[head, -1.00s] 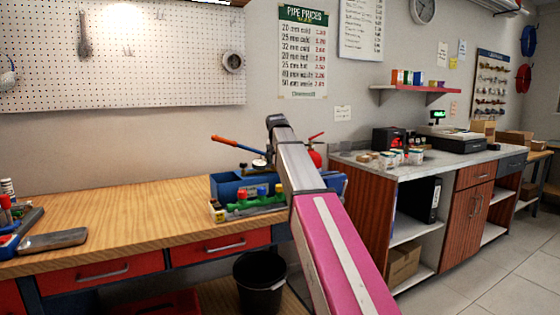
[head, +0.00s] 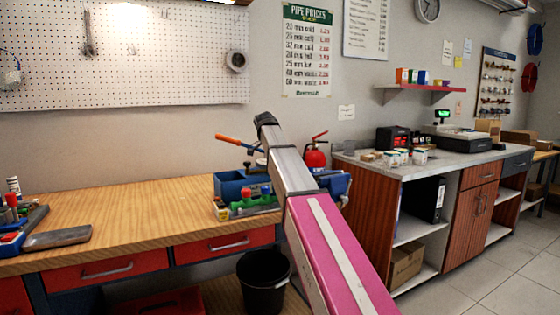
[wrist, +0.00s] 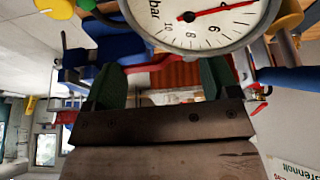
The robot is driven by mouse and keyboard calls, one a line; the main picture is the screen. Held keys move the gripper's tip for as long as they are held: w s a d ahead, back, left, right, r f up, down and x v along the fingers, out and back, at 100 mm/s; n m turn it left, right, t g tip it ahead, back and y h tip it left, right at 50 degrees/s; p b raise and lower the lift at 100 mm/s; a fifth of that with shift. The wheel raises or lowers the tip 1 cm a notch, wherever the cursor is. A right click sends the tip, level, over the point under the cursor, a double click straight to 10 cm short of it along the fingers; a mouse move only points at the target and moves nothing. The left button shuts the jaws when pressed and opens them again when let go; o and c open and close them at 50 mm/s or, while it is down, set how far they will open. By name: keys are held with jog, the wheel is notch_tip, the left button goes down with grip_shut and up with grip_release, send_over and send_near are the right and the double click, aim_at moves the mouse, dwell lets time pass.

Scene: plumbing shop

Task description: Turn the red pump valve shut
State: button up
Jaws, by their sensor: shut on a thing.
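In the wrist view the two dark green finger pads of my gripper (wrist: 163,76) stand either side of a red valve handle (wrist: 147,66), and the gripper is shut on it. The fingers partly hide the handle. A round white pressure gauge (wrist: 200,28) with a red needle is just beyond the fingers. In the head view the blue pump tank (head: 231,186) stands on the wooden bench with its orange lever (head: 234,140) raised to the left. My arm hides the red valve and my gripper there.
A small block with red and green caps (head: 247,205) sits at the bench's front edge. A black bin (head: 264,284) is below.

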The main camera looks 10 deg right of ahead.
jog(key=shift+a+m+g, duration=0.2)
jog(key=shift+m+g, duration=0.1)
jog(key=shift+m, duration=0.3)
jog(key=o, duration=0.8)
jog(key=v, duration=1.1)
jog(key=shift+s+f, duration=0.1)
jog(key=shift+s, duration=0.05)
